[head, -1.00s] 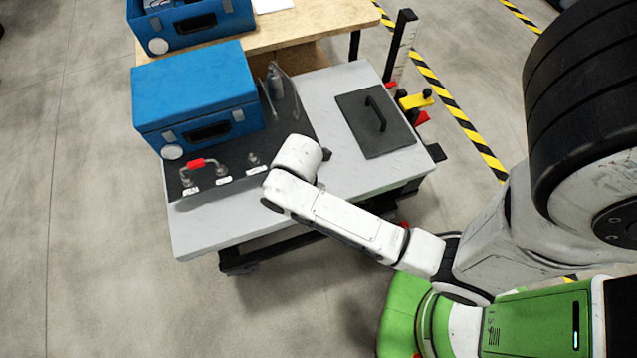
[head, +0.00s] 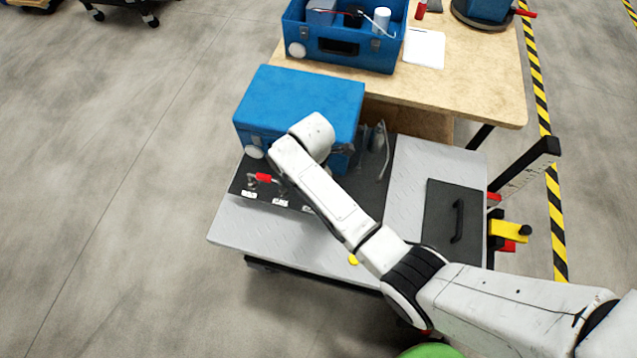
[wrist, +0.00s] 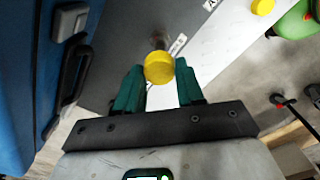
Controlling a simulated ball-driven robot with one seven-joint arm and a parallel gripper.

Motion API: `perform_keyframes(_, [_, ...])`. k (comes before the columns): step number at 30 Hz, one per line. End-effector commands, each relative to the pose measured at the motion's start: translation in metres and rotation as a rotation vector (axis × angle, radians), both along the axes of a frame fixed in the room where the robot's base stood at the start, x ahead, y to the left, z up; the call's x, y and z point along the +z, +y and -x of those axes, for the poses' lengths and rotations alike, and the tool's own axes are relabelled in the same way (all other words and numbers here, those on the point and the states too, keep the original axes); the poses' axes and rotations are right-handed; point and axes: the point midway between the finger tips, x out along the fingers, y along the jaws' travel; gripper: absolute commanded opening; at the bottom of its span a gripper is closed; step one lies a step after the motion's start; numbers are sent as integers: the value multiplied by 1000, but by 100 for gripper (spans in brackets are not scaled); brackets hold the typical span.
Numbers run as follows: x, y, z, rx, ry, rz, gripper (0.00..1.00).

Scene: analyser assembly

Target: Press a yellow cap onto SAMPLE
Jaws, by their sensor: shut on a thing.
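In the wrist view, my gripper (wrist: 160,78) has its green fingers on either side of a round yellow cap (wrist: 159,67) and is shut on it. A dark metal port fitting (wrist: 158,42) shows just beyond the cap, over the black panel. I cannot tell whether cap and fitting touch. A white label (wrist: 178,45) lies beside the fitting; its text is not readable. In the head view, my arm hides the held cap and part of the black panel (head: 236,186). A second yellow cap (wrist: 262,6) lies on the grey bench top; it also shows in the head view (head: 353,260).
A closed blue case (head: 300,95) stands behind the panel, close to my wrist. A red handle (head: 264,177) sits on the panel's left fitting. A black plate with a handle (head: 440,215) lies on the bench's right. A wooden table (head: 460,75) stands behind.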

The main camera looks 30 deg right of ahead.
Motion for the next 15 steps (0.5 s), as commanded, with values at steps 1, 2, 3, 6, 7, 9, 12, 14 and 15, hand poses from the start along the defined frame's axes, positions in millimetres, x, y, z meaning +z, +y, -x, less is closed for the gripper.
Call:
perform_keyframes(1, [-4,0,0,0,0,0,10])
perform_keyframes(2, [-5,0,0,0,0,0,10])
perform_keyframes(3, [-7,0,0,0,0,0,10])
perform_keyframes(6, [-13,0,1,0,0,0,10])
perform_keyframes(7, [-15,0,1,0,0,0,10])
perform_keyframes(9, [-19,0,1,0,0,0,10])
perform_keyframes(12, [-25,0,1,1,0,0,10])
perform_keyframes(14, [-28,0,1,1,0,0,10])
perform_keyframes(15, [-31,0,1,1,0,0,10])
